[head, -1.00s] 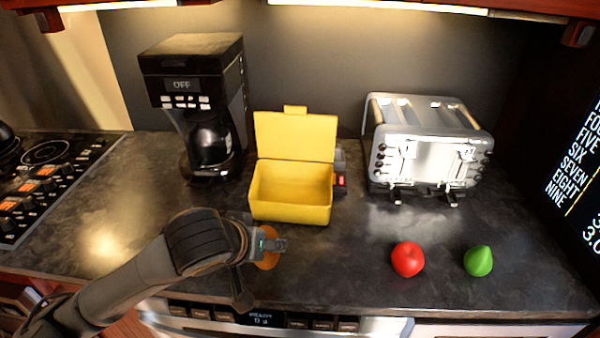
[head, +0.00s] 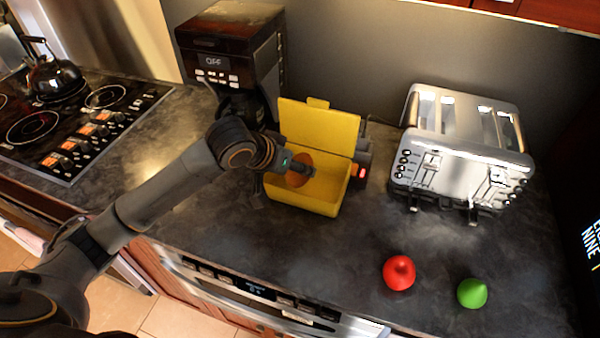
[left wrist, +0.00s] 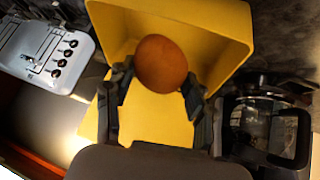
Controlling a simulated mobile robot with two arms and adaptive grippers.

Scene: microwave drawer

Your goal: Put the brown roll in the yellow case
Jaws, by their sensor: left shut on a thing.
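The yellow case (head: 318,204) stands open on the counter with its lid raised at the back. My left gripper (head: 300,168) is shut on the brown roll (head: 297,178) and holds it at the case opening. In the left wrist view the roll (left wrist: 160,63) sits between the two fingers (left wrist: 155,88), with the yellow case (left wrist: 225,30) around and behind it. I cannot tell whether the roll touches the case. My right gripper is in neither view.
A coffee maker (head: 225,60) stands close behind my left arm. A silver toaster (head: 455,155) is to the right of the case. A red fruit (head: 399,273) and a green fruit (head: 472,293) lie at the front right. A stovetop (head: 75,130) is at the left.

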